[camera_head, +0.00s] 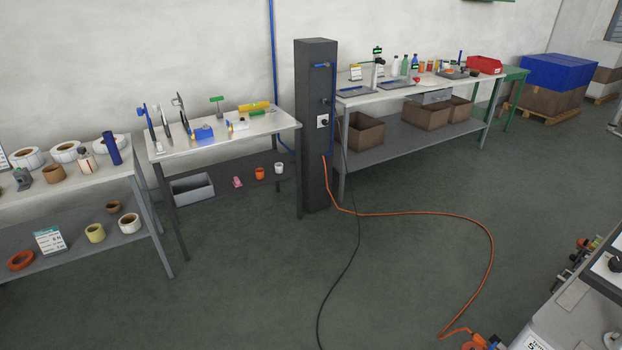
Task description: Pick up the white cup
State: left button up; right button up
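A small white cup (279,169) sits under the middle workbench (220,137), towards the right end of its low level. It is small in the picture, and I cannot make out its details. An orange cup (260,173) stands just left of it, and a small pink item (238,182) lies further left. Neither of my grippers is in view.
A dark pillar (316,130) stands right of the middle workbench. An orange cable (440,214) and a black cable run over the floor from it. A grey bin (192,190) sits under that bench's left side. The central floor (260,280) is otherwise open.

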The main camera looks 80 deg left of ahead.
aim_at(279, 168)
jog(key=u, duration=2.6)
